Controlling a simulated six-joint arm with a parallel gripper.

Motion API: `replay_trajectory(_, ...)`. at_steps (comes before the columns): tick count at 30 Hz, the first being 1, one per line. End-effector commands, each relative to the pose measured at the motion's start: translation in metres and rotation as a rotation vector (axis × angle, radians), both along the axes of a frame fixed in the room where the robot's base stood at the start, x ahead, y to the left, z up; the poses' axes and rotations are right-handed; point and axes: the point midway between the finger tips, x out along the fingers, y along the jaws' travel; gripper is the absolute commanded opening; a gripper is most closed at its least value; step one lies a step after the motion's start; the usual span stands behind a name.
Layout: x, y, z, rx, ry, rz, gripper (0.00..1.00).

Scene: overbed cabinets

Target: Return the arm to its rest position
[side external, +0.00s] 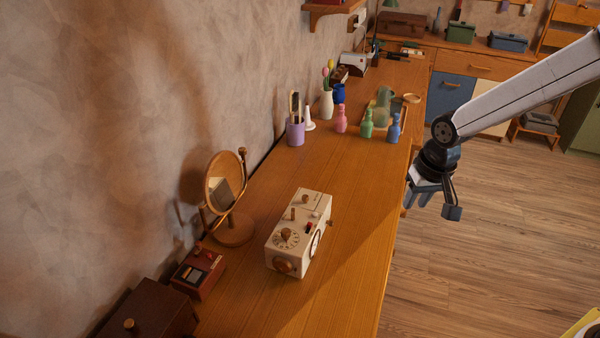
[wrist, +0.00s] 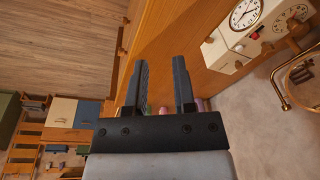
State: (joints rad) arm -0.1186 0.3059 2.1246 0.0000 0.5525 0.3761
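My arm reaches in from the upper right. The wooden counter (side external: 345,195) runs along the wall. A cream box with dials and a clock face (side external: 300,238) stands on it, well to the left of my gripper; it also shows at the upper right of the wrist view (wrist: 240,45).
Pink (side external: 340,120), green (side external: 366,124) and blue (side external: 394,128) bottles stand near the counter edge, left of my gripper. A round mirror (side external: 222,182), a purple cup (side external: 295,132) and a red box (side external: 198,271) stand nearer the wall.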

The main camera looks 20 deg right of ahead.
Motion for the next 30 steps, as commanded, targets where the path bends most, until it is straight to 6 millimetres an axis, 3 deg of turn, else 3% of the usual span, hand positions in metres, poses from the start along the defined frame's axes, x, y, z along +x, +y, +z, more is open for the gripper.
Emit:
replay_trajectory(9, -0.075, -0.035, 0.001, -0.042, -0.054, 0.166, 0.32)
replay_trajectory(15, -0.105, -0.045, -0.003, -0.062, -0.072, 0.233, 0.32)
replay_trajectory(30, -0.112, -0.047, -0.004, -0.068, -0.076, 0.251, 0.32)
